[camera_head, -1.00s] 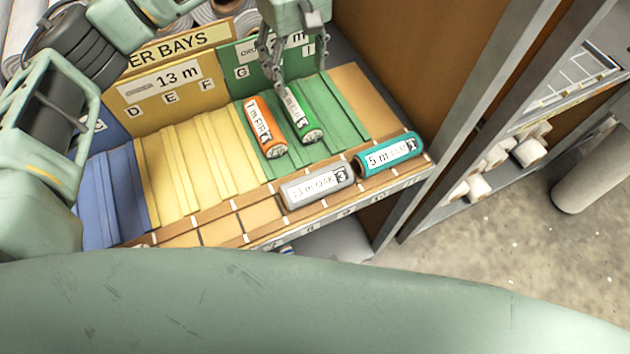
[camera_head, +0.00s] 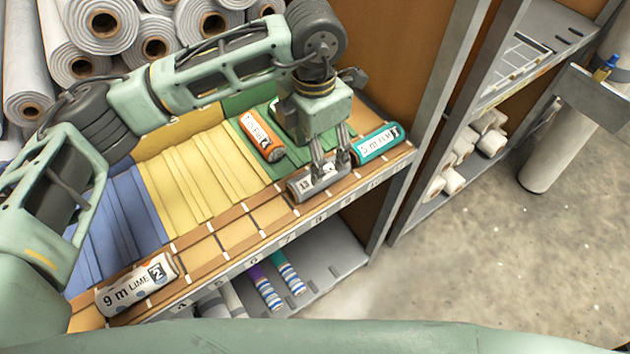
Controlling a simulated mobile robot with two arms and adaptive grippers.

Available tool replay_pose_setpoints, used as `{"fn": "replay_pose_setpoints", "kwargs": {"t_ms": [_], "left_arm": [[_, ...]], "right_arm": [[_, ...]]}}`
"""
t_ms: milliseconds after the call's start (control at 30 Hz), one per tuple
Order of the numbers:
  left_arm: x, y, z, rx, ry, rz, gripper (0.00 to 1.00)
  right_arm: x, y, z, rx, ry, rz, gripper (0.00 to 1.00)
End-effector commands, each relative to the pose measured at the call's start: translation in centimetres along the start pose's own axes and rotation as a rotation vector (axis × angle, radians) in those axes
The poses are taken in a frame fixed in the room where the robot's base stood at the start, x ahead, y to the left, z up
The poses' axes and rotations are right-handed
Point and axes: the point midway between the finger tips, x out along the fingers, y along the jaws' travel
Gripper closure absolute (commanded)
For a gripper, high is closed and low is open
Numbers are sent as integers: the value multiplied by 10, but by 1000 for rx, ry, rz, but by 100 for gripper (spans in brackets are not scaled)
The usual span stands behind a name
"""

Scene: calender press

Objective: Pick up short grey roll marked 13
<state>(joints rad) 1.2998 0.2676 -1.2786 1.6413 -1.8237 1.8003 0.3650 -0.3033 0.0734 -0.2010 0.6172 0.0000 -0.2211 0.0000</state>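The short grey roll marked 13 (camera_head: 300,187) lies on the front ledge of the sorting rack, its label partly covered by my gripper. My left gripper (camera_head: 331,170) has come down over this roll from above. Its two fingers are apart and their tips are at the roll, overlapping its right half. I cannot tell whether they touch it. My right gripper is not in view.
A teal roll (camera_head: 378,143) lies just right of the grey one on the ledge. An orange roll (camera_head: 262,137) lies in the green bay behind. A white 9 m LIME roll (camera_head: 137,285) is at the ledge's left end. A shelf post (camera_head: 430,130) stands to the right.

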Motion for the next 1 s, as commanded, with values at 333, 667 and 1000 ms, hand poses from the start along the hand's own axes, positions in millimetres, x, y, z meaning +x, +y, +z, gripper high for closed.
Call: {"fn": "replay_pose_setpoints", "kwargs": {"t_ms": [333,667,1000], "left_arm": [[38,-5,4,0,5,-5,38],[72,-5,7,1,0,-1,38],[72,-5,7,2,-1,-1,53]], "right_arm": [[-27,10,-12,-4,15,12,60],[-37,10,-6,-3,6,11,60],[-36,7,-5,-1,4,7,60]]}}
